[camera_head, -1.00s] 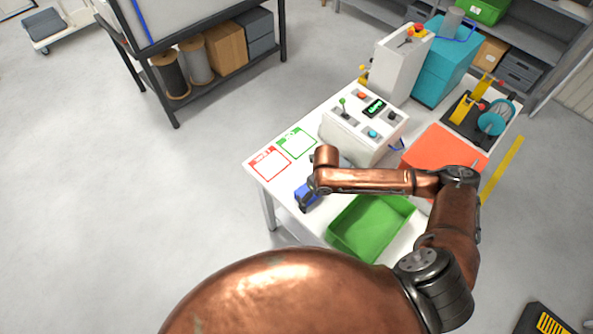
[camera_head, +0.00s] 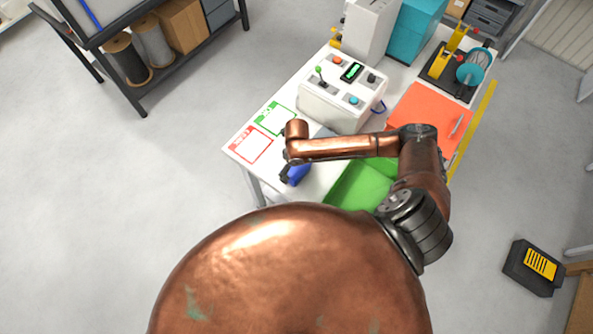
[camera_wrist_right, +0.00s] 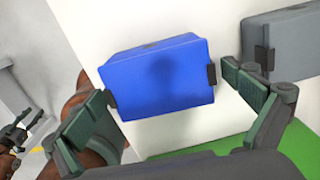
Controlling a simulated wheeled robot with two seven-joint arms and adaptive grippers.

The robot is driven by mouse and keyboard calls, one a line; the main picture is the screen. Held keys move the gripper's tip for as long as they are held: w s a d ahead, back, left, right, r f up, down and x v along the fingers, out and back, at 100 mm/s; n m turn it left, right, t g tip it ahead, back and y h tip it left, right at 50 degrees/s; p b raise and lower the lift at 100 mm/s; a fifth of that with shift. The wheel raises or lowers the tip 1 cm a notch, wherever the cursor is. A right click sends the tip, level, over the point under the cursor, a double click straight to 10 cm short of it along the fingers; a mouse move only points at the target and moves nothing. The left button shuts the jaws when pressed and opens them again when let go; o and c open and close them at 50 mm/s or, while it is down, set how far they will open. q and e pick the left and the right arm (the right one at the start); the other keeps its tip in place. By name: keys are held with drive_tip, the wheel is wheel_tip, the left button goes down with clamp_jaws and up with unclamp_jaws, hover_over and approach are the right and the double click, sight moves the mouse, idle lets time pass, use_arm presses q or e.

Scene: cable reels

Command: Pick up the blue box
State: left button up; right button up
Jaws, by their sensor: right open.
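The blue box (camera_head: 298,173) lies on the white table near its front left corner, partly under my right wrist. In the right wrist view the blue box (camera_wrist_right: 157,78) sits between the two spread fingers of my right gripper (camera_wrist_right: 168,105). The gripper is open. The left finger is near the box's left end and the right finger is a little off its right end. In the head view the right gripper is mostly hidden by my wrist. What looks like my left gripper (camera_wrist_right: 17,135) shows small and dark at the left edge of the wrist view; its opening is unclear.
A grey box (camera_wrist_right: 285,42) is close to the right finger. A green bin (camera_head: 360,186) stands right of the blue box. Red and green marked cards (camera_head: 250,146), a control box (camera_head: 340,100) and an orange mat (camera_head: 420,108) are also on the table (camera_head: 318,182).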

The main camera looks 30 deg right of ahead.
drive_tip(key=shift+f, duration=0.3)
drive_tip(key=shift+c, duration=0.4)
drive_tip(key=c, duration=1.3)
